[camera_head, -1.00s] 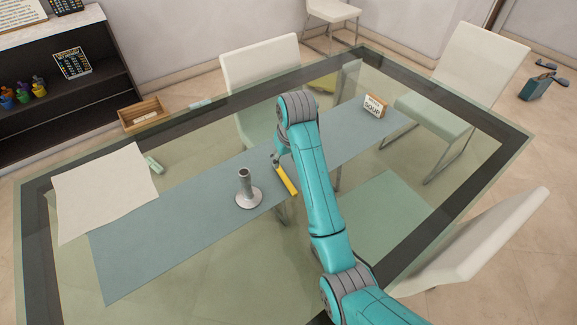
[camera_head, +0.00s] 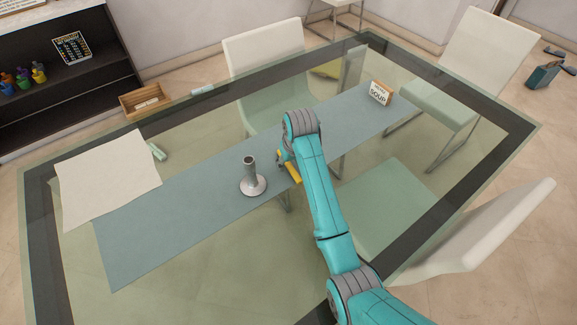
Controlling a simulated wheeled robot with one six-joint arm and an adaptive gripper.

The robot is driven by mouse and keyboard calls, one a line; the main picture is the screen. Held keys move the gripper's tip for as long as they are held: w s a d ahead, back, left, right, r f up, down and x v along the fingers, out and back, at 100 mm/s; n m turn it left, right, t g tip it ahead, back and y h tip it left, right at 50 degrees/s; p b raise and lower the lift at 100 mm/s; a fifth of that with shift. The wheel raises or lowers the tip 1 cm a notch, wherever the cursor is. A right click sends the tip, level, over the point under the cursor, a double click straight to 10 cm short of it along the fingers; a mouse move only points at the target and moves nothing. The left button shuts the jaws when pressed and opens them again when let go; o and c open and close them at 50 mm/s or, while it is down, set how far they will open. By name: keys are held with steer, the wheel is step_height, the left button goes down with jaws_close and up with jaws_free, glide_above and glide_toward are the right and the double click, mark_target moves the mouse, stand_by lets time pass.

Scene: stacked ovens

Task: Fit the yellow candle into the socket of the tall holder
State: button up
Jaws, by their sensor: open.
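The yellow candle (camera_head: 294,174) lies on the grey-blue runner in the head view, just right of the holder, and its near end shows. The tall holder (camera_head: 249,172) is grey, with a round base and a dark open socket at its top, and stands upright on the runner. My gripper (camera_head: 284,160) is low over the candle's far part and partly hidden by my arm. It is open; I cannot tell whether its fingers touch the candle.
The runner (camera_head: 165,225) lies on a glass table with a dark border. A white cloth (camera_head: 105,180) and a small green item (camera_head: 157,152) lie left. White chairs surround the table.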

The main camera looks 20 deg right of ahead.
steer(key=shift+w+f, duration=0.2)
steer(key=shift+f, duration=0.5)
jaws_close()
